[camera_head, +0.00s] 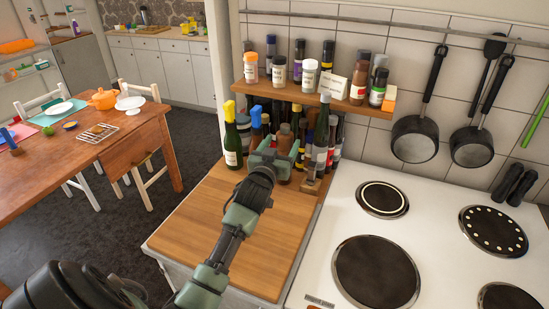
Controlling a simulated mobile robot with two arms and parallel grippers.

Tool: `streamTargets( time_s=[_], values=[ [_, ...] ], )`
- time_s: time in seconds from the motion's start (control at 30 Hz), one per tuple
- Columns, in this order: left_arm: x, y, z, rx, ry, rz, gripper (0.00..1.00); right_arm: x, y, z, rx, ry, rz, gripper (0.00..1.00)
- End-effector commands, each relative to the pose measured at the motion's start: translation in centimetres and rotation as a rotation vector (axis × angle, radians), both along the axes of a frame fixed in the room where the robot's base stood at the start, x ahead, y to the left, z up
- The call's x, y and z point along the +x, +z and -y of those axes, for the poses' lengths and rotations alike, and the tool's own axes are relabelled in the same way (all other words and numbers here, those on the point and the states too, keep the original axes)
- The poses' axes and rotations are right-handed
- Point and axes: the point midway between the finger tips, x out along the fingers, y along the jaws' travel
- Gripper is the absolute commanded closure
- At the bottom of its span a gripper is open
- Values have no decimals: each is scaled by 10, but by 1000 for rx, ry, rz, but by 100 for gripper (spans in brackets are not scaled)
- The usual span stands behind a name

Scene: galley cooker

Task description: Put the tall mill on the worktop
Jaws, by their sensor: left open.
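My left gripper (280,152) is open at the back of the wooden worktop (225,222), in front of a crowded group of bottles and jars. Its fingers are spread and point toward the group, with dark and reddish-brown containers just behind them. A tall, slim grey mill-like container (321,135) stands just right of the gripper, apart from its fingers as far as I can see. I cannot tell for sure that this is the tall mill. The gripper and wrist hide part of the group. My right gripper is not in view.
A wooden shelf (310,97) with several spice jars hangs above the group. A green bottle (232,145) with a yellow top stands left of the gripper. The white cooker (330,240) adjoins on the right. Pans (415,138) hang on the wall. The front-left worktop is bare.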

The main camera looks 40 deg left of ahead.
Motion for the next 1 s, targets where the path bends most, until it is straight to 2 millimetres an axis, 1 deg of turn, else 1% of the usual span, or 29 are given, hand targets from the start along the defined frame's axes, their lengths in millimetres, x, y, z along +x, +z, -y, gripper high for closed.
streamTargets(
  time_s=[0.03,0.2,0.3,0.4,0.57,1.0],
  values=[
    [-13,-3,4,0,0,-1,31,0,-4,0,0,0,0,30],
    [-47,-3,15,-3,0,-1,31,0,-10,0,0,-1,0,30],
    [-62,-2,20,-2,0,1,31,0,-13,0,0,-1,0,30],
    [-72,-2,23,-2,0,0,31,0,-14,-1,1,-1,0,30],
    [-79,-1,25,-2,1,0,31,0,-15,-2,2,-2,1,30],
    [-79,0,25,-1,1,-1,31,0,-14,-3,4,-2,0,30]
  ],
)
